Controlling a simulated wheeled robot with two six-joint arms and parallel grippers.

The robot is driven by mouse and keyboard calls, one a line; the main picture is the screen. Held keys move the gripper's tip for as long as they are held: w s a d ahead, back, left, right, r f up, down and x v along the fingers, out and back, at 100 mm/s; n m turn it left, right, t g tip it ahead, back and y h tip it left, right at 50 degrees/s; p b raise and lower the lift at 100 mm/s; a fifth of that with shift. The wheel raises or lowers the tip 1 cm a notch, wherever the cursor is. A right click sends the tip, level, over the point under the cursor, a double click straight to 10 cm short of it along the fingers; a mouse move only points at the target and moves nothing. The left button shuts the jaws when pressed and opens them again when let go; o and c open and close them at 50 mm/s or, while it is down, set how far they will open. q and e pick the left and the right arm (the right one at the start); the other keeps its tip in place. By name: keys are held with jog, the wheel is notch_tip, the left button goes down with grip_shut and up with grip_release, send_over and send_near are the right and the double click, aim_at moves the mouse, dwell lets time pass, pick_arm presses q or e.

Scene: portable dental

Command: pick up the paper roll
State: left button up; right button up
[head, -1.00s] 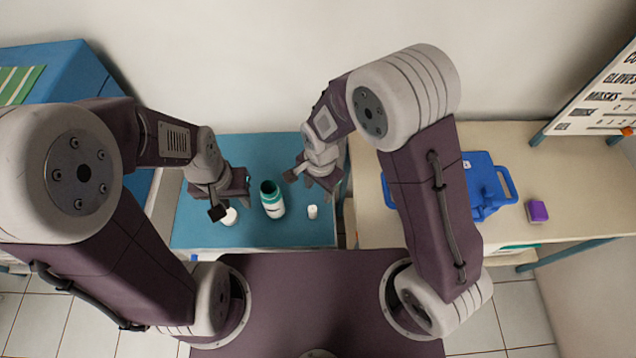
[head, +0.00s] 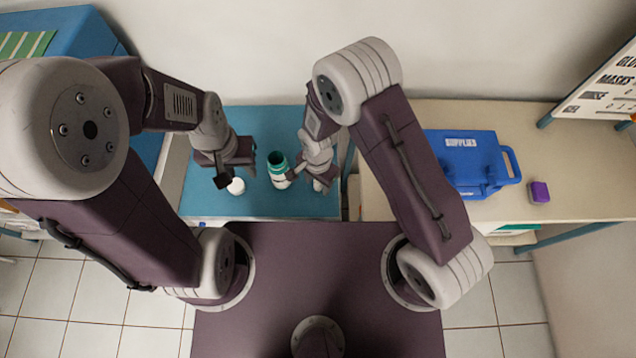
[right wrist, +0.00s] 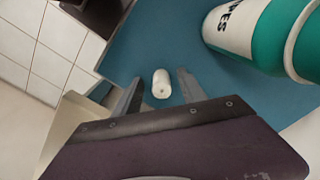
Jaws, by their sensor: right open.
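The paper roll is a small white cylinder lying on the blue table; in the right wrist view the paper roll (right wrist: 161,84) shows between my spread fingertips. My right gripper (right wrist: 160,92) is open, with no contact visible. In the head view the right gripper (head: 310,180) hangs over the roll (head: 318,186), which is partly hidden by it. My left gripper (head: 235,172) looks open and empty, above the left part of the table beside a round white item (head: 236,187).
A green-and-white bottle (head: 279,170) stands between my grippers, close to the right one; it also fills the upper right of the right wrist view (right wrist: 262,30). The blue table (head: 275,204) is otherwise mostly clear. A blue supplies case (head: 462,160) and purple box (head: 539,192) stand on the beige counter (head: 420,115).

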jog(key=shift+w+f, duration=0.25)
jog(key=shift+f, duration=0.45)
jog(key=shift+s+r, duration=0.1)
jog(key=shift+s, duration=0.05)
jog(key=c, duration=0.7)
grip_shut()
jog(key=shift+r, duration=0.1)
jog(key=shift+r, duration=0.3)
notch_tip(320, 180, up, 3)
jog(key=shift+f, duration=0.1)
jog(key=s+d+r+b, duration=0.2)
jog(key=s+d+r, duration=0.5)
jog(key=s+d, duration=0.1)
jog(key=shift+s+r, duration=0.15)
